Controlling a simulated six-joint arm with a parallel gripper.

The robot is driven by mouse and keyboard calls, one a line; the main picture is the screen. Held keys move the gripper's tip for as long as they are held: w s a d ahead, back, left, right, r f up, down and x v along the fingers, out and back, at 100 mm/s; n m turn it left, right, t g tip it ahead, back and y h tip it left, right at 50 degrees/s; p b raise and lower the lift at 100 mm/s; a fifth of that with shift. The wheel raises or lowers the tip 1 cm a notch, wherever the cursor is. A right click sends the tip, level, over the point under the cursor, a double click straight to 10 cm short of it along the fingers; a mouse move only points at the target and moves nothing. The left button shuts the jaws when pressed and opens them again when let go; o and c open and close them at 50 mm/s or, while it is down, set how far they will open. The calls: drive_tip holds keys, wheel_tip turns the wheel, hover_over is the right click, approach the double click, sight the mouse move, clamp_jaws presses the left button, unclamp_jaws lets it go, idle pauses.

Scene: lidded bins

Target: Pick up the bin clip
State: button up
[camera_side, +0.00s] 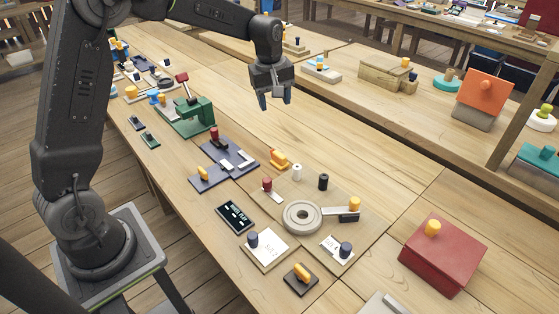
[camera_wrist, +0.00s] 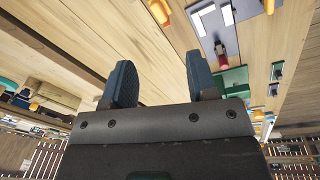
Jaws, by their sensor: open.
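My gripper (camera_side: 275,100) hangs in the air above the long wooden table, its two dark fingers apart and nothing between them. The wrist view also shows the two fingers (camera_wrist: 161,82) spread and empty. I cannot tell for sure which small item is the bin clip. A yellow-orange piece (camera_side: 279,158) lies on the table below my gripper, beside a purple-grey jointed plate (camera_side: 235,153). Another yellow-orange piece sits on a dark square block (camera_side: 301,288) near the front. My gripper touches none of these.
A grey ring (camera_side: 302,231) lies on a board among small knobs. A red lidded bin (camera_side: 443,262) stands at right, an orange one (camera_side: 484,92) on the back table. A green press-like tool (camera_side: 193,113) stands at left.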

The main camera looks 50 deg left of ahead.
drive_tip(key=w+a+f+n+g, duration=0.1)
drive_tip(key=w+a+f+n, duration=0.35)
drive_tip(key=f, duration=0.55)
hover_over(279, 154)
wheel_tip(279, 154, down, 8)
drive_tip(key=shift+f, duration=3.15)
clamp_jaws()
drive_tip(key=shift+r, duration=0.1)
